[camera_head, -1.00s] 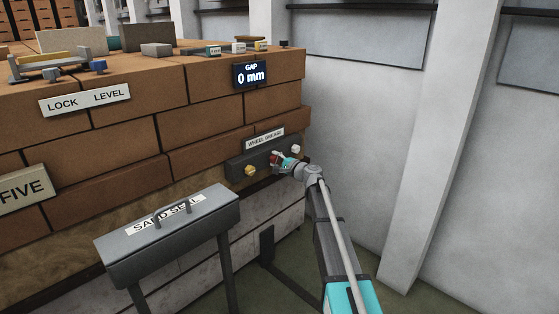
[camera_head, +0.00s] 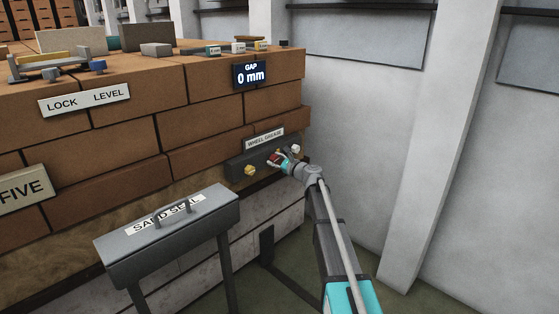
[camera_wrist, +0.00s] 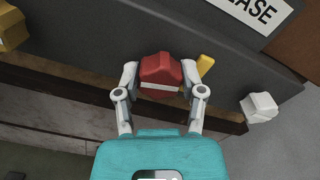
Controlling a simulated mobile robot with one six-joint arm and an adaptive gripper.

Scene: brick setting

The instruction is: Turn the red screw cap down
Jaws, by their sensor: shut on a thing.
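The red screw cap (camera_wrist: 160,72) is on the dark grey panel under the "WHEEL GREASE" label. It sits between the two fingers of my gripper (camera_wrist: 161,80) in the wrist view, and the fingers are shut on its sides. In the head view the red cap (camera_head: 273,155) shows only in small part, with my gripper (camera_head: 280,160) in front of it at the panel. A yellow piece (camera_wrist: 205,63) sticks out beside the cap at its right.
The panel (camera_head: 238,167) also bears a yellow cap (camera_head: 250,170) at left and a white cap (camera_wrist: 260,107) at right. A grey "SAND SEAL" box (camera_head: 170,250) stands lower left. A display (camera_head: 251,76) reads GAP 0 mm.

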